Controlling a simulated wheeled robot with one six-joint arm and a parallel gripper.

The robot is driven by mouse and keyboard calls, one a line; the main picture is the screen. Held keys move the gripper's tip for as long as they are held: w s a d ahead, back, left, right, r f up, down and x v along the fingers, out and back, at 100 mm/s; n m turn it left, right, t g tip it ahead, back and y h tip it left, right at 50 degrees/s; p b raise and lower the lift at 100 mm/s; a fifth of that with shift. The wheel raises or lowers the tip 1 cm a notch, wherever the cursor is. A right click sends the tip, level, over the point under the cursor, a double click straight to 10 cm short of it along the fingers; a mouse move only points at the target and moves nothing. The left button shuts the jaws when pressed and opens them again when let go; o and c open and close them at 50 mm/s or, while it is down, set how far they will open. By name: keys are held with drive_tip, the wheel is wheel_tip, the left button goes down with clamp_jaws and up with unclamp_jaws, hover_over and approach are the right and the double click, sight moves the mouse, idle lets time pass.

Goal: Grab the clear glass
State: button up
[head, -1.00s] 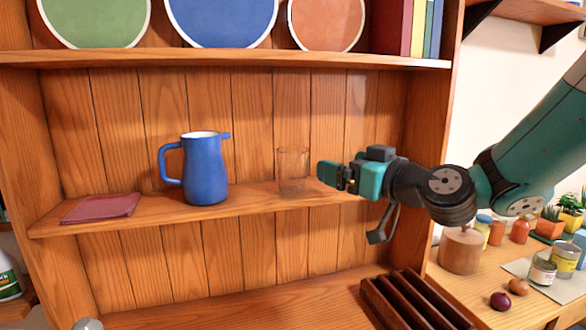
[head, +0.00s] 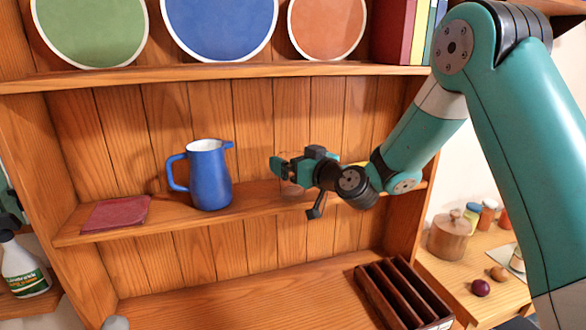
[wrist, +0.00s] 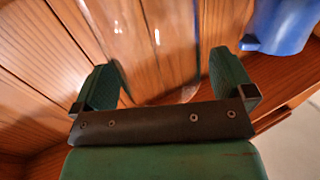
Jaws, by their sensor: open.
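The clear glass (head: 291,189) stands on the middle shelf (head: 262,203), to the right of the blue pitcher (head: 210,176). My gripper covers most of it in the head view. My gripper (head: 279,168) is level with the glass, in front of it or around it; the head view does not settle which. In the wrist view my gripper (wrist: 167,80) is open, with its two green fingers wide apart. A faint curved glass edge (wrist: 190,88) and bright glints show between the fingers. I cannot tell whether the fingers touch the glass.
A dark red folded cloth (head: 115,213) lies on the shelf at the left. Plates and books stand on the upper shelf (head: 230,72). A dark slotted rack (head: 400,292) sits below. The blue pitcher also shows at the upper right of the wrist view (wrist: 280,25).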

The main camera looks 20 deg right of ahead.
drive_tip(key=shift+w+a, duration=0.2)
drive_tip(key=shift+w, duration=0.25)
drive_tip(key=c, duration=1.3)
drive_tip(key=shift+c, duration=0.3)
drive_tip(key=shift+r, duration=0.1)
